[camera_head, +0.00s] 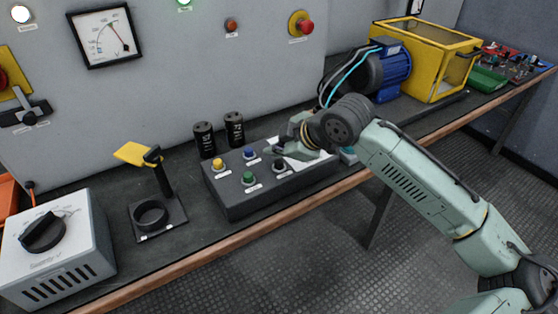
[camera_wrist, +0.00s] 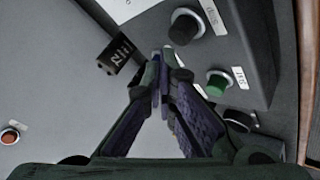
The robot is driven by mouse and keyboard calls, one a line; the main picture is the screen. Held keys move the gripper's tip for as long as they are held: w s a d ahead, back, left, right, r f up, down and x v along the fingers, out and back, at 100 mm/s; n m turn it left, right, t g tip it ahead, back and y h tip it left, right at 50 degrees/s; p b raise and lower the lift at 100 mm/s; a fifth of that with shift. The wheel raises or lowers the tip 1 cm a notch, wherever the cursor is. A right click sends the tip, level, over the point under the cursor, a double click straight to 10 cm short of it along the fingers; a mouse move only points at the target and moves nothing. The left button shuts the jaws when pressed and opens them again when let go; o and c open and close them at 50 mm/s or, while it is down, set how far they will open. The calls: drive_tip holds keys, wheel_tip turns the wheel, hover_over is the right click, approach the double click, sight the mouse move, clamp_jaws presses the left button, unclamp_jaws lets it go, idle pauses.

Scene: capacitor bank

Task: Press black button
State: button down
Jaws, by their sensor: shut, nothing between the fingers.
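The black button (camera_head: 280,166) is on the front row of a dark control box (camera_head: 238,204), right of the green button (camera_head: 249,177). In the wrist view the black button (camera_wrist: 187,25) appears beyond my fingertips, up and to the right, with the green button (camera_wrist: 217,83) below it. My gripper (camera_head: 272,149) is shut and empty, over the back of the box near the blue button (camera_head: 250,154). In the wrist view its fingertips (camera_wrist: 160,58) are together and apart from the black button. The yellow button (camera_head: 218,164) is at the box's left.
Black capacitors (camera_head: 234,129) stand behind the box. A black stand with a yellow flag-like handle (camera_head: 135,153) and a grey dial unit (camera_head: 58,250) are left. A blue motor (camera_head: 392,66) and a yellow cage (camera_head: 432,65) are right. The grey panel (camera_head: 180,60) rises behind.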

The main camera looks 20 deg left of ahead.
sight(277, 163)
drive_tip(key=shift+f, duration=0.15)
drive_tip(key=shift+f+b, duration=1)
drive_tip(key=shift+f, duration=0.25)
idle(0.9)
idle(0.4)
drive_tip(key=shift+r+p, duration=1.1)
drive_tip(key=shift+r, duration=0.25)
wheel_tip(277, 163, up, 5)
drive_tip(key=p, duration=0.4)
drive_tip(key=shift+r, duration=0.1)
